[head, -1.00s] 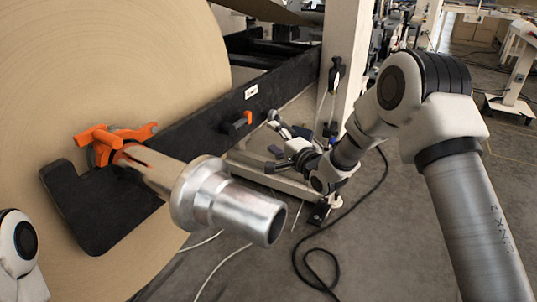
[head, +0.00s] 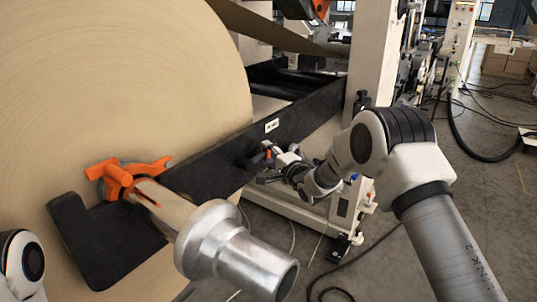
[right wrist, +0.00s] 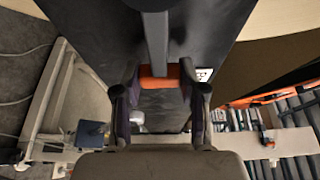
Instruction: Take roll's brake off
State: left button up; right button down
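The roll (head: 150,90) is a large brown paper roll at the left, on a metal shaft (head: 205,235) with an orange collar (head: 125,178). A black beam (head: 300,120) runs beside it. A small orange-gripped handle, which looks like the brake lever (head: 268,154), is on the beam's side. My right gripper (head: 262,162) is at this handle. In the right wrist view the orange grip (right wrist: 158,78) lies between my spread fingertips, with a narrow gap showing on the left; contact on the right is unclear. My left gripper is out of view.
A pale machine post (head: 373,55) and its base (head: 310,210) stand behind and below my right gripper. The shaft end sticks out toward me. Black cable (head: 335,290) lies on the floor at the lower right.

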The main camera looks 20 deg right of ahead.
jog(key=shift+n, duration=0.3)
jog(key=r+n+b, duration=0.1)
jog(key=r+n+t+y+b, duration=0.1)
jog(key=n, duration=0.1)
jog(key=shift+s+a, duration=0.15)
jog(key=shift+a, duration=0.05)
jog(key=n, duration=0.1)
jog(key=r+n+b, duration=0.1)
jog(key=a+r+n+t+y+b, duration=0.1)
jog(key=n, duration=0.1)
jog(key=shift+s+r, duration=0.2)
jog(key=shift+s, duration=0.15)
jog(key=r+n+y+b, duration=0.1)
jog(key=n, duration=0.1)
jog(key=s+a+r+n+y+b, duration=0.1)
jog(key=n, duration=0.1)
jog(key=shift+s+a, duration=0.1)
jog(key=shift+a, duration=0.1)
jog(key=shift+s+a+r+n+y+b, duration=0.2)
jog(key=shift+a+n+y+b, duration=0.15)
jog(key=shift+n, duration=0.5)
jog(key=shift+s+a+r+n+y+b, duration=0.2)
jog(key=shift+n+y, duration=0.25)
jog(key=shift+n, duration=0.35)
jog(key=shift+s+a+r+n+y+b, duration=0.25)
jog(key=shift+a+n+y, duration=0.15)
jog(key=shift+n, duration=0.45)
